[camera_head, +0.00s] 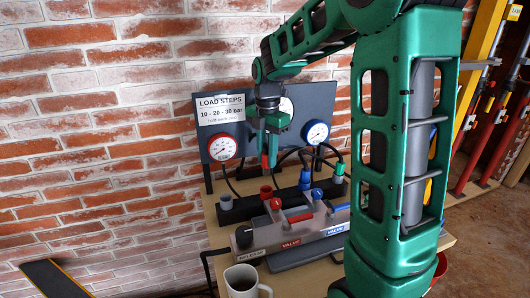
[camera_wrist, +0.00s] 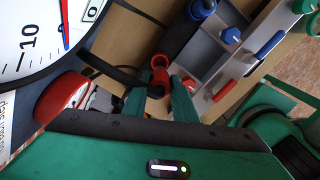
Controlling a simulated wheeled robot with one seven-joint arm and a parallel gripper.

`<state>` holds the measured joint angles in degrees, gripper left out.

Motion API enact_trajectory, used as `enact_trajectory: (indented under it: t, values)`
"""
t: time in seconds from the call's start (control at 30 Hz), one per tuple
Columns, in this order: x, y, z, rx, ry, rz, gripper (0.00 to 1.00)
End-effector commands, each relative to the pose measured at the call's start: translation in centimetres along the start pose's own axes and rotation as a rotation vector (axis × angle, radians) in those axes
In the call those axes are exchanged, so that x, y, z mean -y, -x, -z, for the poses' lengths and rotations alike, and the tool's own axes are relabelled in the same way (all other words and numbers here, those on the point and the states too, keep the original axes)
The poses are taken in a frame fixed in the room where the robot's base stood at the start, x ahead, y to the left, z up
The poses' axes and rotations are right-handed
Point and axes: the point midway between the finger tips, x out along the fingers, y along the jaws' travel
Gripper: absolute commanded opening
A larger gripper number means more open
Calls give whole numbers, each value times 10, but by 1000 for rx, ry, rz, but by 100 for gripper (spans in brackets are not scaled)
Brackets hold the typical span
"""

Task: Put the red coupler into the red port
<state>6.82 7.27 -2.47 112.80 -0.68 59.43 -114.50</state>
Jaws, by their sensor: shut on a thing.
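My gripper (camera_head: 271,145) is shut on the red coupler (camera_head: 265,160), which hangs upright below the fingers in front of the grey panel. In the wrist view, the green fingertips (camera_wrist: 160,100) close around the coupler (camera_wrist: 158,83). The red port (camera_head: 266,192) is a red ring with a dark opening on the black manifold bar. It lies almost straight below the coupler in the head view, with a visible gap. In the wrist view the port (camera_wrist: 159,61) shows just beyond the coupler. Whether they line up in depth I cannot tell.
A blue fitting (camera_head: 304,180) and a green one (camera_head: 339,170) stand along the manifold with hoses. A red gauge (camera_head: 222,147) and a blue gauge (camera_head: 316,132) flank the gripper. A grey valve block (camera_head: 265,238) and a mug (camera_head: 243,280) are in front.

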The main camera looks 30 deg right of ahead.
Motion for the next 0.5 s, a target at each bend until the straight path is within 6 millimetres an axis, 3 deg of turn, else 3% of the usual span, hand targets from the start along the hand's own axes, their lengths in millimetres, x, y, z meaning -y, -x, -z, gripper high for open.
enact_trajectory:
  t: [0.5]
  values:
    - [0, -26, 0, 0, 0, 0, 2]
